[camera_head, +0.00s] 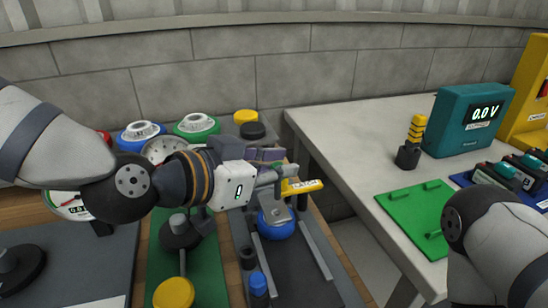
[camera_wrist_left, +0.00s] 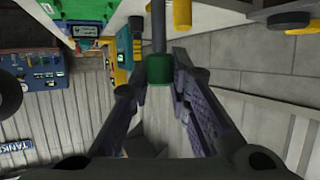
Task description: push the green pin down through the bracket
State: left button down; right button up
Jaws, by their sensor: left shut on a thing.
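My left gripper (camera_head: 272,174) reaches in from the left over a dark panel and is shut on the green pin. In the left wrist view the pin's green head (camera_wrist_left: 160,69) sits between the two fingers (camera_wrist_left: 162,82), with a grey shaft running away from it. In the head view only a small bit of green (camera_head: 277,166) shows at the fingertips. Below them a grey metal piece, perhaps the bracket (camera_head: 276,209), sits at a blue round part (camera_head: 276,224). Whether the pin is in the bracket I cannot tell. My right gripper is out of view.
Two grey rails (camera_head: 264,262) and a blue-capped post (camera_head: 258,284) stand nearby on the dark panel. A pale table (camera_head: 345,140) with a green plate (camera_head: 408,215) and teal meter (camera_head: 466,122) is right, beyond a gap.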

aim_at(276, 199)
pick_arm(q)
notch_tip(276, 199, down, 2)
jog(key=shift+f+b, duration=0.25)
jog(key=shift+b, duration=0.2)
jog(key=shift+r, duration=0.2)
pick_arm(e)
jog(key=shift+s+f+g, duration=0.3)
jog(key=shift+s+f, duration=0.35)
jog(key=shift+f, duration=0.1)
pick_arm(q)
jog(key=shift+w, duration=0.1)
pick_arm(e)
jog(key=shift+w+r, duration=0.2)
pick_arm(q)
jog(key=shift+f, duration=1.1)
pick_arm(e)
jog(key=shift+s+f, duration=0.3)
pick_arm(q)
jog(key=shift+f+b, duration=0.55)
jog(key=shift+f, duration=1.1)
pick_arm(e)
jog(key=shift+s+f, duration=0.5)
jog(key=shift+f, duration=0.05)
